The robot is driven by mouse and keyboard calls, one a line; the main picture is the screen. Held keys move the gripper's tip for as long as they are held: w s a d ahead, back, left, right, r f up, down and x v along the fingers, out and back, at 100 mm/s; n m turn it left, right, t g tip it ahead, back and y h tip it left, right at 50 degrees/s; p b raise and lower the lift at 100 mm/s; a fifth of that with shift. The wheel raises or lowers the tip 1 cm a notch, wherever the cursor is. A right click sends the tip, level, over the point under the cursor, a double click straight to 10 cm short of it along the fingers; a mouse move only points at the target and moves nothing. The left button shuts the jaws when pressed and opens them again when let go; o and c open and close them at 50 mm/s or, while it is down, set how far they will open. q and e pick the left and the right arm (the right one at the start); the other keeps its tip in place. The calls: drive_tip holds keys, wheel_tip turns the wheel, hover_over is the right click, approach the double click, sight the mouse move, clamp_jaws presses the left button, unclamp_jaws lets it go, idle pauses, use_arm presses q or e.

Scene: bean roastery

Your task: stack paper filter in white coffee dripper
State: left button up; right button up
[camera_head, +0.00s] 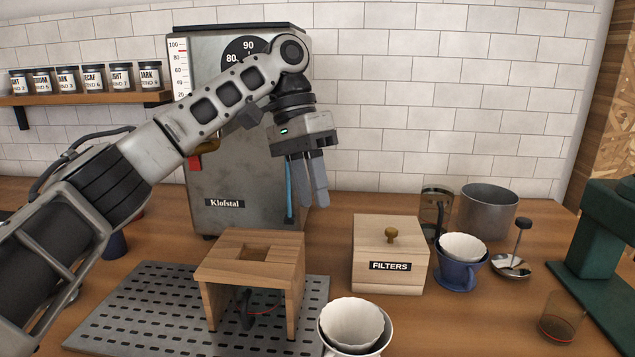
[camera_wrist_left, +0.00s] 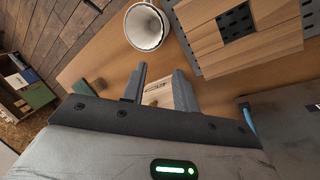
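The white coffee dripper (camera_head: 384,345) is at the bottom centre of the head view, cut off by the frame edge. A white fluted paper filter (camera_head: 351,322) sits inside it. The wrist view also shows the white dripper (camera_wrist_left: 164,22) at the top, with the filter inside it. My left gripper (camera_head: 313,203) hangs fingers down in front of the grey machine, well above and behind the dripper. Its fingers are apart in the wrist view, with nothing held between them. My right gripper is not in view.
A wooden stand (camera_head: 225,272) stands on a slotted grey mat (camera_head: 130,310). A lidded wooden FILTERS box (camera_head: 372,255) is right of centre. A blue dripper (camera_head: 457,274) holds another paper filter (camera_head: 463,246). A metal pot (camera_head: 488,212) and glass (camera_head: 560,318) are at right.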

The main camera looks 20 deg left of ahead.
use_arm(q)
drive_tip(key=b, duration=0.2)
approach(332, 304)
drive_tip(key=x, duration=0.7)
drive_tip(key=shift+w+d+f, duration=0.25)
drive_tip(key=shift+w+d, duration=0.05)
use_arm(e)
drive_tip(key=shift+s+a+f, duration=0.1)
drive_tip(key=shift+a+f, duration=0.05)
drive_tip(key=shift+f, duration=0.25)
use_arm(q)
clamp_jaws()
